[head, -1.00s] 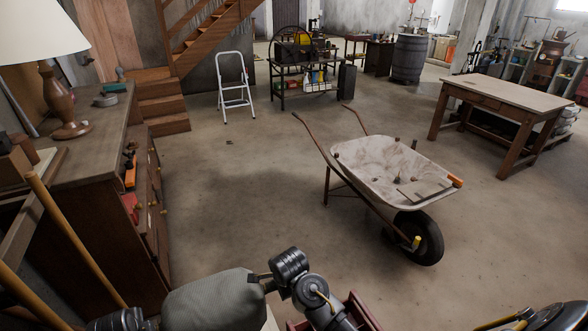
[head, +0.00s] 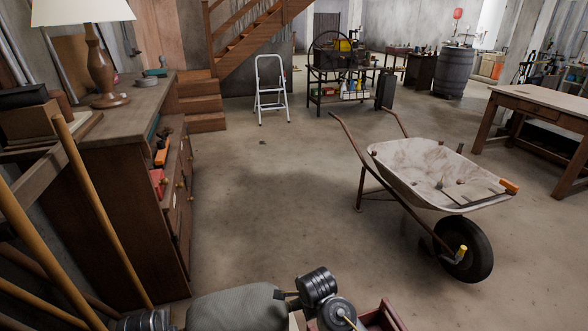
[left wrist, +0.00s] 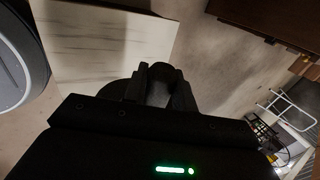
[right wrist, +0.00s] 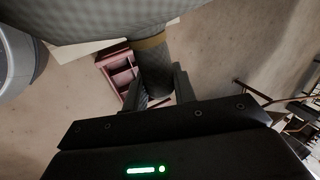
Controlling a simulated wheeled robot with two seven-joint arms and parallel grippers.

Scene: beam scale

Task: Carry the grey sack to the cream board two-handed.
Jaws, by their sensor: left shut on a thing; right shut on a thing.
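The grey sack (head: 237,308) hangs level between my two hands at the bottom of the head view. My left gripper (left wrist: 160,88) is shut on its left end, which shows dark between the fingers. My right gripper (right wrist: 156,82) is shut on its right neck, just outside a tan band; the sack's bulk (right wrist: 110,18) fills the top of the right wrist view. The cream board (left wrist: 100,48), with dark streaks, lies below in the left wrist view. The sack is apart from it, as far as I can tell. In the head view the sack and arms hide most of the board.
A dark red compartmented crate (right wrist: 122,72) is on the floor close to the board. A wooden chest (head: 125,185) and long wooden handles (head: 100,210) stand close at left. A wheelbarrow (head: 430,175) stands ahead right. Open floor (head: 270,210) lies between.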

